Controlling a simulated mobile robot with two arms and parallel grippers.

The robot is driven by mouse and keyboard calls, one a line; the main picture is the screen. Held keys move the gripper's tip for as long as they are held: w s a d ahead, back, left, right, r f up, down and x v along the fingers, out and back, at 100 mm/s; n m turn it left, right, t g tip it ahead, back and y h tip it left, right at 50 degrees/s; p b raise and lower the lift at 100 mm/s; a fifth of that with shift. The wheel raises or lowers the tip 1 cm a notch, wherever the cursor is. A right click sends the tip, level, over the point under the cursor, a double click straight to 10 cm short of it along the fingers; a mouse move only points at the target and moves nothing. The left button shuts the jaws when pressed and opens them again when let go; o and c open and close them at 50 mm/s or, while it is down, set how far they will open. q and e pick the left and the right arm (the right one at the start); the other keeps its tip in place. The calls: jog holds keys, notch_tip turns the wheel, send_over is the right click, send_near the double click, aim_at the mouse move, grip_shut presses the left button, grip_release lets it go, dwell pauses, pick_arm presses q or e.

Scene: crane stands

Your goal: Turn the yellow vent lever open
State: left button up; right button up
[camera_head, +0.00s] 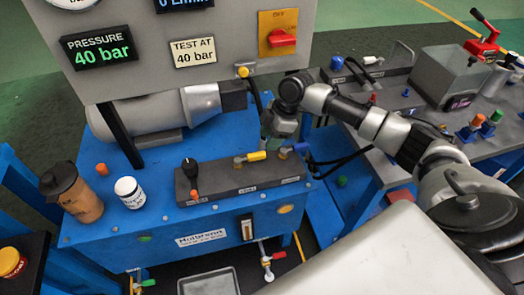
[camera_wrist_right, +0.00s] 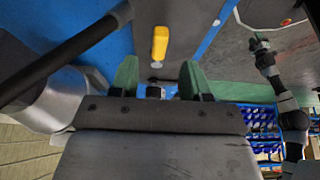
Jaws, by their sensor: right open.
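The yellow vent lever (camera_head: 256,156) sits on a dark grey valve block (camera_head: 215,182) on the blue bench. In the head view its handle points right, roughly along the block. My right gripper (camera_head: 281,130) is above and just behind the right part of the block, close to the lever. In the right wrist view the yellow lever (camera_wrist_right: 160,43) shows beyond the gap between the green fingertips (camera_wrist_right: 160,78). The fingers are apart with nothing between them. My left gripper (camera_wrist_right: 262,46) seems to show small in the right wrist view; its jaws are unclear.
A blue-handled lever (camera_head: 300,148) stands right of the yellow one, near my right gripper. A black knob (camera_head: 189,167) is at the block's left. The gauge panel (camera_head: 222,62) and a grey motor (camera_head: 155,115) rise behind. A brown cup (camera_head: 72,192) and white bottle (camera_head: 130,192) stand left.

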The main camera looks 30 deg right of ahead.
aim_at(261, 153)
jog(key=x, duration=0.6)
jog(key=shift+c, duration=0.5)
grip_shut()
